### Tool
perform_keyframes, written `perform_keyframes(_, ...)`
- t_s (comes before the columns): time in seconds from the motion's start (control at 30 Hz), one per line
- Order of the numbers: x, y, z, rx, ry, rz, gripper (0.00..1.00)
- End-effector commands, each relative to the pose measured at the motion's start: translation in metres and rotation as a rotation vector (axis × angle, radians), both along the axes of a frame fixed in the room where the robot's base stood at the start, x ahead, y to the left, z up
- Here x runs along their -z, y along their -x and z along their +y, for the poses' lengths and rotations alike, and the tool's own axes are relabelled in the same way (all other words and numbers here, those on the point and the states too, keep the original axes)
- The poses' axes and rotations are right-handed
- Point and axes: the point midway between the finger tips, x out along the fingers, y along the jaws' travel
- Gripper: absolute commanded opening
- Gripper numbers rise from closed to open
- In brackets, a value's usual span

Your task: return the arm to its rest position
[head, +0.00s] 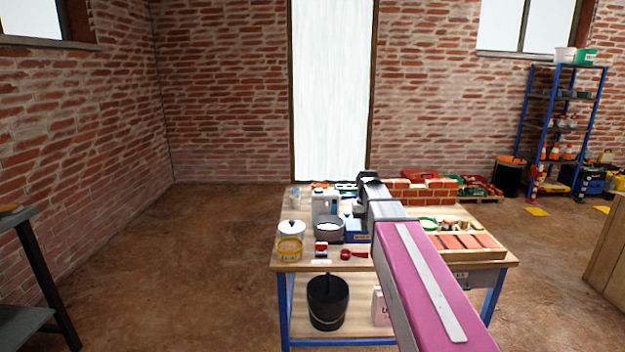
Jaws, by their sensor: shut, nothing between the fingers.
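My arm reaches from the bottom right over the workbench (345,260), with a magenta link and a grey wrist. My gripper (369,180) is the small dark end of the arm, over the back middle of the bench, left of the small brick wall (424,190). It is shut and I see nothing held in it. The fingertips are too small to make out clearly, and the arm hides part of the bench top behind it.
Red bricks (468,242) lie at right. A black bucket (328,302) stands below.

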Motion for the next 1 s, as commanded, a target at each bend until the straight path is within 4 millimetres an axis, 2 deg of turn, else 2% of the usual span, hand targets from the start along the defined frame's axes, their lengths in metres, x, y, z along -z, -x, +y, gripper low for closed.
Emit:
perform_keyframes(0.37,0.042,0.034,0.0,0.0,0.0,0.002,0.0)
perform_keyframes(0.57,0.078,0.066,0.0,0.0,0.0,0.002,0.0)
perform_keyframes(0.67,0.102,0.091,0.0,0.0,0.0,0.003,0.0)
perform_keyframes(0.8,0.14,0.136,0.0,0.0,0.0,0.002,0.0)
perform_keyframes(1.0,0.177,0.186,0.0,0.0,0.0,-0.001,0.0)
